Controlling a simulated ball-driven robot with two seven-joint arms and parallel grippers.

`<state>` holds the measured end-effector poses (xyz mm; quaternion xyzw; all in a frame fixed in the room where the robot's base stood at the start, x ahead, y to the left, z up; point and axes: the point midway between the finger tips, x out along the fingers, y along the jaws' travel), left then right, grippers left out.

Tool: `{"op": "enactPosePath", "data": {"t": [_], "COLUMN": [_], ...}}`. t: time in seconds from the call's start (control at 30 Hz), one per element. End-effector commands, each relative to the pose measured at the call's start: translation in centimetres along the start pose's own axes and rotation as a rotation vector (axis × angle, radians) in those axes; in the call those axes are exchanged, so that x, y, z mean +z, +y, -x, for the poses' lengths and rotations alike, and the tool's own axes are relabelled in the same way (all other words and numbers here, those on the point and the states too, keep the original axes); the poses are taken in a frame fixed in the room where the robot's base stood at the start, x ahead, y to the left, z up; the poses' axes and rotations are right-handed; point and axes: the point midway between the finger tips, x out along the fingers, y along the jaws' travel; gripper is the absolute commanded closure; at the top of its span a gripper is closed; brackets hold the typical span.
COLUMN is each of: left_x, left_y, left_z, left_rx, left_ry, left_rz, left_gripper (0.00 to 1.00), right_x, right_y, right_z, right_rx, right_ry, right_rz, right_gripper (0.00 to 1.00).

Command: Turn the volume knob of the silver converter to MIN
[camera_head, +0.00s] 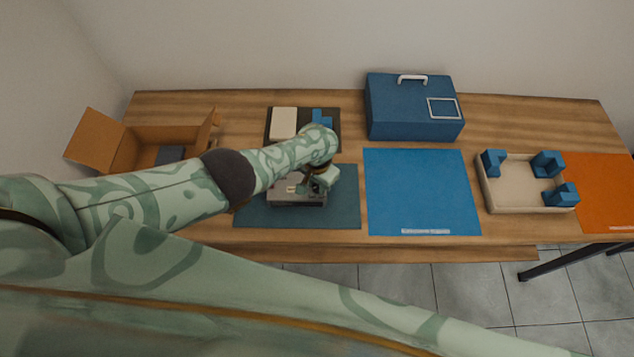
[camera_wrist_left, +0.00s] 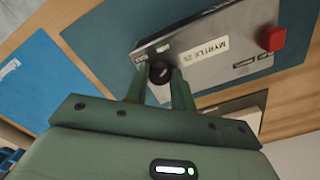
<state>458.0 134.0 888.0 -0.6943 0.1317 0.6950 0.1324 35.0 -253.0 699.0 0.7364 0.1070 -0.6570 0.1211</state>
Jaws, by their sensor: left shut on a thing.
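The silver converter (camera_head: 297,192) lies on a dark teal mat (camera_head: 345,212) at the left-middle of the table. In the left wrist view the converter (camera_wrist_left: 205,52) shows a label, small printed markings and a red block-like part (camera_wrist_left: 271,39) at one end. Its black volume knob (camera_wrist_left: 160,71) sits near the other end. My left gripper (camera_wrist_left: 160,82) is shut on the knob, one finger on each side. In the head view my left gripper (camera_head: 320,180) is over the converter and hides part of it. The knob's setting is too small to read. My right gripper is not in view.
An open cardboard box (camera_head: 125,150) stands at the left. A blue case (camera_head: 412,105) is at the back. A blue mat (camera_head: 420,190) lies clear right of the converter. A beige tray (camera_head: 515,195) with blue blocks and an orange mat (camera_head: 605,190) are farther right.

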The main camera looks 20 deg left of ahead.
Motion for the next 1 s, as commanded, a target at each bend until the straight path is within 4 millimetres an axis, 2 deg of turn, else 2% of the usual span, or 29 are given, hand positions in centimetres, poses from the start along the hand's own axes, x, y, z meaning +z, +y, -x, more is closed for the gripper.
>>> {"op": "enactPosePath", "data": {"t": [0.13, 0.17, 0.23, 0.5, 0.63, 0.77, 1.0], "left_x": [-0.1, -0.1, -0.1, 0.0, 0.0, -0.1, -0.1], "left_y": [0.1, 0.1, 0.1, 0.1, 0.1, 0.1, 0.0], "left_z": [0.1, 0.1, 0.1, 0.1, 1.0, 3.5, 9.9], "left_rx": [0.002, 0.002, 0.002, 0.001, 0.002, 0.003, 0.002], "left_ry": [0.002, 0.002, 0.002, 0.001, 0.001, 0.002, 0.003], "left_rz": [0.000, 0.000, 0.000, -0.001, -0.001, -0.001, -0.001], "left_gripper": [0.98, 0.73, 0.53, 0.53, 0.53, 0.53, 0.53], "right_x": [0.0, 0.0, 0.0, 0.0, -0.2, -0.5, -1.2], "right_y": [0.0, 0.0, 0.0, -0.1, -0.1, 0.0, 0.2], "right_z": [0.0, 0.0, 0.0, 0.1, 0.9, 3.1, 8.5], "right_rx": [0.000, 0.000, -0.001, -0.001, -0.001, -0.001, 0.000], "right_ry": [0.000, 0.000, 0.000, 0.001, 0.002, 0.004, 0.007], "right_rz": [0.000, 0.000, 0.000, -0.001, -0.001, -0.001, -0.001], "right_gripper": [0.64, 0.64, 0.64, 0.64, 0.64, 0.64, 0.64]}}
